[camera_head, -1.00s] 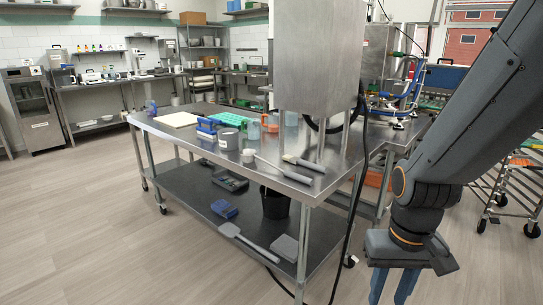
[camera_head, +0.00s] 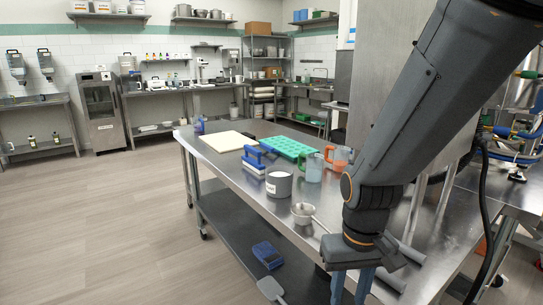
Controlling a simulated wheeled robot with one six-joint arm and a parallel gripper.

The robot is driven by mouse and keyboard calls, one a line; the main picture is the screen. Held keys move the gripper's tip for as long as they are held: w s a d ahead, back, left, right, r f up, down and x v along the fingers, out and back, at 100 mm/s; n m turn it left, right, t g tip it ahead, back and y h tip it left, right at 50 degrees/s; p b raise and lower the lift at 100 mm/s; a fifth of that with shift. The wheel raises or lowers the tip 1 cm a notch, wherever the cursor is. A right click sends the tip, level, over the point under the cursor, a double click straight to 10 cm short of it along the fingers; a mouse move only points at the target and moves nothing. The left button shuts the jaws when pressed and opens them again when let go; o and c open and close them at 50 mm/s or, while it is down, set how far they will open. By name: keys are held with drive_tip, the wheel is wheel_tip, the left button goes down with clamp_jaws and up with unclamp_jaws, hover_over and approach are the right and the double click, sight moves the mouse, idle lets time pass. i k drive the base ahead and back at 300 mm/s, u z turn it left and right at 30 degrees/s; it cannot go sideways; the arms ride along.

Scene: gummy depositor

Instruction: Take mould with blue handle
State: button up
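A blue-handled piece with a pale lower edge (camera_head: 252,162) stands on the steel table, left of the grey labelled pot. It may be the mould with the blue handle, but it is too small to tell. A green tray with rows of cavities (camera_head: 292,148) lies behind it, with no blue handle visible. My gripper (camera_head: 350,287) points down at the bottom of the view, near the table's front side. Its two blue fingers are apart with nothing visible between them; the tips are cut off by the frame edge. It is well away from both pieces.
The steel table (camera_head: 228,164) holds a cream board (camera_head: 227,141), a grey pot (camera_head: 279,182), clear and orange jugs (camera_head: 338,158) and a small saucepan (camera_head: 303,212). A blue object (camera_head: 267,254) lies on the lower shelf. Open floor (camera_head: 110,220) is at left.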

sight(290, 148)
drive_tip(key=u, duration=0.1)
drive_tip(key=k, duration=0.2)
drive_tip(key=u, duration=1.05)
drive_tip(key=k, duration=1.1)
drive_tip(key=u, duration=0.8)
drive_tip(key=i, duration=3.05)
drive_tip(key=z, duration=0.7)
drive_tip(key=i, duration=1.25)
drive_tip(key=z, duration=1.9)
drive_tip(key=i, duration=0.8)
drive_tip(key=z, duration=1)
drive_tip(key=i, duration=0.4)
